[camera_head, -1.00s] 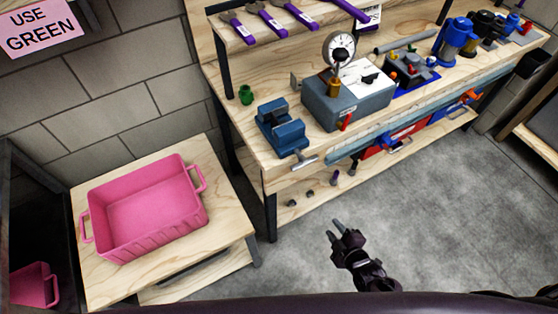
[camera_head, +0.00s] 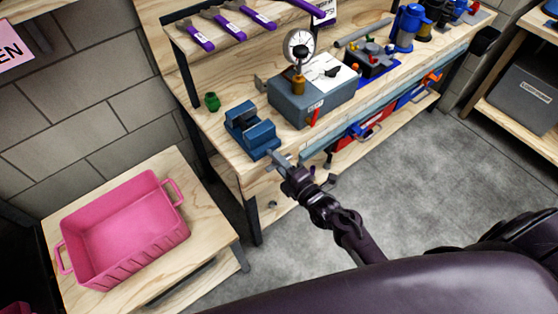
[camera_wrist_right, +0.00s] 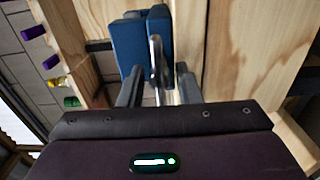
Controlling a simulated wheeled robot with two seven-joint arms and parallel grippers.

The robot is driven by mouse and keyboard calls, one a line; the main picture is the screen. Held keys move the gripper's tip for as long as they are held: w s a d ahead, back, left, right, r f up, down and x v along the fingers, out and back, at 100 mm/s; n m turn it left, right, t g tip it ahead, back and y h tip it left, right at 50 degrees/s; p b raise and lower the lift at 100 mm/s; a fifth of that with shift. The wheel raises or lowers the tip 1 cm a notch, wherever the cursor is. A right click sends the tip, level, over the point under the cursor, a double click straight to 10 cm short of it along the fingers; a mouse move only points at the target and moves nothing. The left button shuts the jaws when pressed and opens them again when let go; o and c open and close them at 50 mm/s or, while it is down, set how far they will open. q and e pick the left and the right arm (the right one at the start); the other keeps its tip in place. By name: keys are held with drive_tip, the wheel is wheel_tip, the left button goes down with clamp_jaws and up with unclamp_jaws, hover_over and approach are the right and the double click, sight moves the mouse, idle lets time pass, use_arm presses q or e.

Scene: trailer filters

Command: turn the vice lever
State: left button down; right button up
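The blue vice (camera_head: 251,130) is mounted at the front left edge of the wooden workbench; its jaws also show in the right wrist view (camera_wrist_right: 128,42). My right gripper (camera_head: 277,161) is at the front of the vice, over the place of its lever. In the right wrist view, the metal vice lever (camera_wrist_right: 156,58) stands between the two fingers of my right gripper (camera_wrist_right: 158,80). The fingers are apart, with gaps beside the lever. The gripper hides most of the lever in the head view. My left gripper is not in view.
A grey gauge box (camera_head: 310,95) stands right of the vice, and a small green part (camera_head: 212,102) lies to its left. A pink crate (camera_head: 123,232) sits on the low table at left. The floor (camera_head: 410,155) in front of the bench is clear.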

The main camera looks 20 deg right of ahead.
clamp_jaws()
idle(0.5)
drive_tip(key=m, duration=0.4)
drive_tip(key=shift+m, duration=0.4)
drive_tip(key=m, duration=0.4)
drive_tip(key=shift+m+p, duration=0.3)
drive_tip(key=shift+p, duration=0.1)
drive_tip(key=m, duration=0.5)
drive_tip(key=shift+p, duration=0.3)
drive_tip(key=m, duration=0.6)
drive_tip(key=shift+f+p, duration=0.1)
drive_tip(key=shift+p, duration=0.3)
drive_tip(key=shift+m, duration=0.3)
